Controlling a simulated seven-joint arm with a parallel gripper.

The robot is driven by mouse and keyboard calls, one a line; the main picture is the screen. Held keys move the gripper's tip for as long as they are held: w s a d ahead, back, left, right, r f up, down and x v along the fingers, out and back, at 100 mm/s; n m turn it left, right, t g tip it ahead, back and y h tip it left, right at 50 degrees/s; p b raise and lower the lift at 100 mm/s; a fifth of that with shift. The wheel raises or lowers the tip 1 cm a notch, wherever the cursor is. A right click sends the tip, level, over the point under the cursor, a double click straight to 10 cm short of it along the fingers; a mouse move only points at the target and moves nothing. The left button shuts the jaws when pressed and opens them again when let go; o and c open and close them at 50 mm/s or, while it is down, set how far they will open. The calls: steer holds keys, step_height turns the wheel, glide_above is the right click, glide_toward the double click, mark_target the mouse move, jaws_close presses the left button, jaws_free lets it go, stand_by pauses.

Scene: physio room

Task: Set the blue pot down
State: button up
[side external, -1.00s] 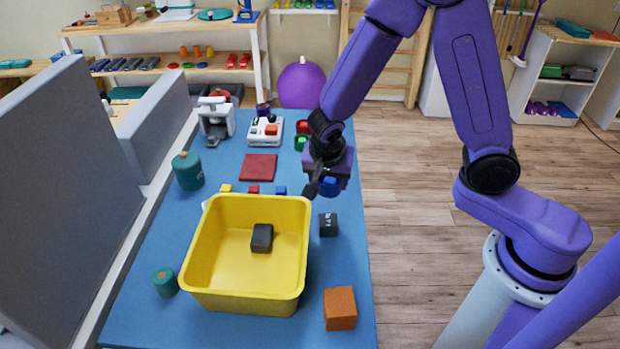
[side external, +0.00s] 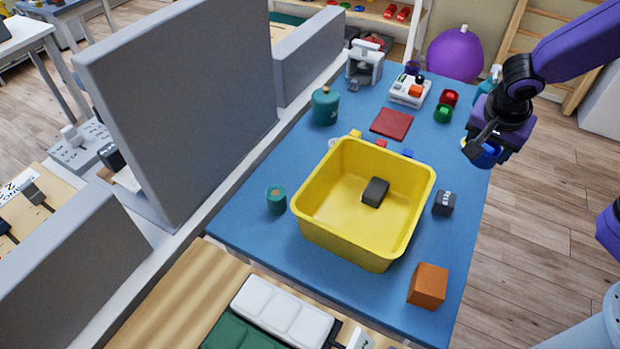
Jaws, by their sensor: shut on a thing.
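The blue pot (side external: 485,155) is at the right edge of the blue table (side external: 285,165), partly hidden by my gripper. My gripper (side external: 486,138) is shut on the pot from above. I cannot tell whether the pot's base touches the table or hangs a little above it.
A yellow bin (side external: 330,232) holds a dark block (side external: 375,192). A dark lettered cube (side external: 444,203) and an orange cube (side external: 427,285) stand right of it. Green (side external: 443,113) and red (side external: 449,98) pots and a red mat (side external: 391,124) are farther back. A grey partition (side external: 180,110) borders the left.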

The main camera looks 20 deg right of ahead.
steer(key=w+a+n+y, duration=0.2)
steer(key=w+a+n, duration=0.45)
steer(key=a, duration=0.35)
steer(key=w+a+n+t+y, duration=0.1)
steer(key=w+a+n+y, duration=0.1)
steer(key=w+a+n, duration=0.7)
steer(key=w+a+n+y, duration=0.3)
steer(key=w+a, duration=0.1)
steer(key=a, duration=0.8)
steer(key=shift+m, duration=0.25)
step_height(320, 180, down, 17)
steer(key=shift+f, duration=0.15)
steer(key=shift+f+h, duration=0.1)
steer(key=shift+h, duration=0.2)
steer(key=o, duration=1.2)
steer(key=shift+c, duration=0.2)
steer(key=v, duration=1.2)
